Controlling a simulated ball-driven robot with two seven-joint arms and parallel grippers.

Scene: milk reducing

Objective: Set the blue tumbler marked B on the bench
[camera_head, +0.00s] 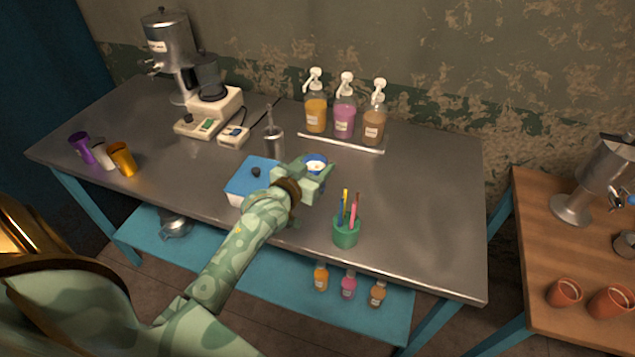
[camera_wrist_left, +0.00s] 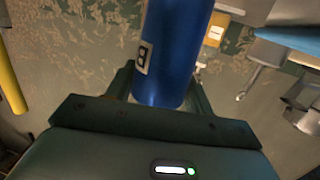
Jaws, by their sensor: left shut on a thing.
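The blue tumbler (camera_wrist_left: 180,50) fills the upper middle of the left wrist view, with a white label marked B on its side. In the head view the tumbler (camera_head: 315,160) shows as a blue rim with a pale inside, over the middle of the metal bench (camera_head: 420,200). My left gripper (camera_head: 314,172) is shut on the tumbler, with one finger on each side of it. The gripper hides the tumbler's lower part in the head view, so I cannot tell whether it touches the bench. My right gripper is in neither view.
A blue-lidded box (camera_head: 252,178) lies left of my gripper, and a green pen cup (camera_head: 346,232) stands at the front. Pump bottles (camera_head: 344,110) stand on a tray behind. The bench's right side is clear.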

